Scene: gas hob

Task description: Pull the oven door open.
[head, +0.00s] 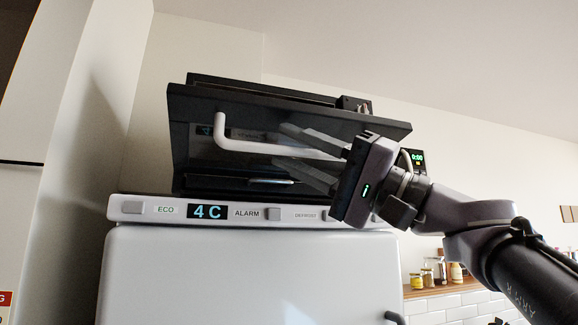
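The oven (270,84) is a dark box on top of a white fridge. Its black door (200,108) has a glossy front and faces me, seen from below. I cannot tell whether there is a gap between door and body. A white bar handle (250,147) runs across the upper part of the door. My gripper (290,152) reaches in from the right. Its two grey fingers are spread, one above and one below the right half of the handle, with the bar between them. The handle's right end is hidden behind my gripper body.
The fridge's control strip (330,214) juts out just under the oven, with a "4 C" display. A green 0:00 display (417,157) shows to the right. A pale wall panel rises at left.

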